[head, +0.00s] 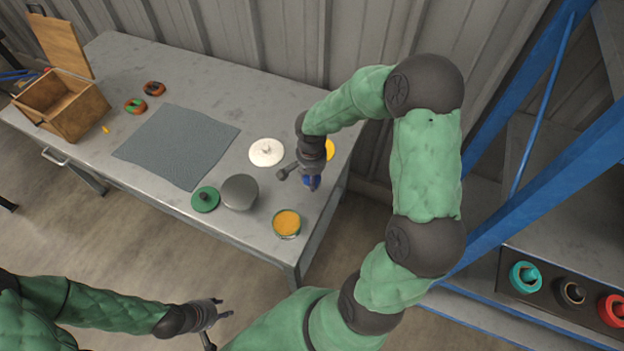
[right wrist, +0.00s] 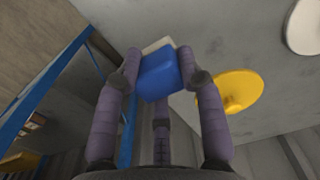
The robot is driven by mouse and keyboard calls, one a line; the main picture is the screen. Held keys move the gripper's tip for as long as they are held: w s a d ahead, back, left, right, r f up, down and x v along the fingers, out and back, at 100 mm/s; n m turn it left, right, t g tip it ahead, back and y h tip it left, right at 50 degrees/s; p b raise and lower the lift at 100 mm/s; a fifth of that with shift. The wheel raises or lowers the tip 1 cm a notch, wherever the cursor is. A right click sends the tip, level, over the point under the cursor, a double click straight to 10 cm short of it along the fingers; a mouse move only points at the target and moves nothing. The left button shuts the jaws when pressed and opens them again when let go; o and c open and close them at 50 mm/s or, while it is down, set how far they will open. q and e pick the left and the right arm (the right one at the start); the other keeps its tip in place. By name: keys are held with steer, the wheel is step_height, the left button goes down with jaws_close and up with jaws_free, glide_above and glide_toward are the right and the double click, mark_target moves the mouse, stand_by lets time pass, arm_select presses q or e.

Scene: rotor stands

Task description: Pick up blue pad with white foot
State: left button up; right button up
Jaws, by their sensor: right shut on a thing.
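The blue pad (right wrist: 159,75) is between the fingertips of my right gripper (right wrist: 158,72), which is shut on it. A pale, off-white part shows just behind the blue block in the right wrist view. In the head view the right gripper (head: 311,177) is over the right end of the table, with a little of the blue pad (head: 309,182) showing below it. Whether the pad touches the tabletop cannot be told. My left gripper (head: 209,323) is empty, with its fingers apart, in front of the table at the bottom left.
On the grey table (head: 225,75) are a white disc (head: 266,152), grey round piece (head: 240,192), green disc (head: 205,199), orange-topped tin (head: 287,223), yellow disc (head: 330,149), grey mat (head: 178,146) and wooden box (head: 62,104). A blue-framed rack (head: 520,190) stands right.

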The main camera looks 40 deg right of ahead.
arm_select(q)
step_height(320, 180, up, 4)
steer(key=p, duration=0.3)
steer(key=shift+f, duration=0.15)
arm_select(e)
steer(key=s+a+r, duration=0.6)
steer(key=a+r, duration=0.3)
steer(key=a, duration=0.3)
steer(key=shift+s, duration=0.15)
steer(key=shift+a+r, duration=0.1)
